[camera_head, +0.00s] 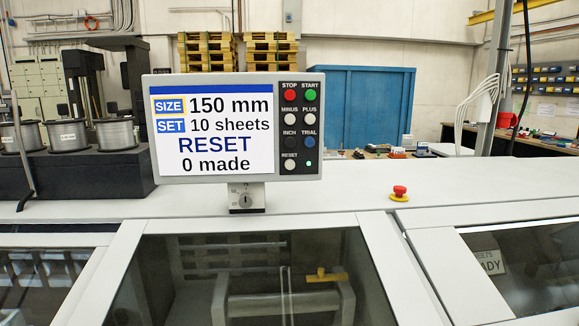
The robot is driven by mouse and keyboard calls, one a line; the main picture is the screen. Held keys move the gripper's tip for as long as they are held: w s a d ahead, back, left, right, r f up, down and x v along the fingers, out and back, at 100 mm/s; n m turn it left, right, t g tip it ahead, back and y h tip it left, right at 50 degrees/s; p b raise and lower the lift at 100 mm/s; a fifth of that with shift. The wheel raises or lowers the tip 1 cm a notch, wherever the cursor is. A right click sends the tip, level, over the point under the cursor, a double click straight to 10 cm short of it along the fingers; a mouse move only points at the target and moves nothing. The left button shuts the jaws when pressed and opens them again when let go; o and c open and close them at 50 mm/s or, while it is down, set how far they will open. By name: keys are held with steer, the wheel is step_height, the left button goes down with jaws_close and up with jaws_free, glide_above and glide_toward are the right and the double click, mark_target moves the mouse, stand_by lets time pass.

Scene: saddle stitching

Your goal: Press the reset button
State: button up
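The control panel (238,127) stands on the machine's white top, left of the middle. Its screen (214,134) reads SIZE 150 mm, SET 10 sheets, RESET, 0 made. The reset button (290,165) is the pale round button at the lower left of the button block, under the label RESET. A small green light (308,163) glows to its right. Above are the red stop, green start, white minus and plus, black inch and blue trial buttons. My gripper is not in view.
A red emergency knob (399,192) on a yellow base sits on the white top to the right. A key switch (246,199) is below the panel. Wire spools (118,133) stand at left. The space before the panel looks clear.

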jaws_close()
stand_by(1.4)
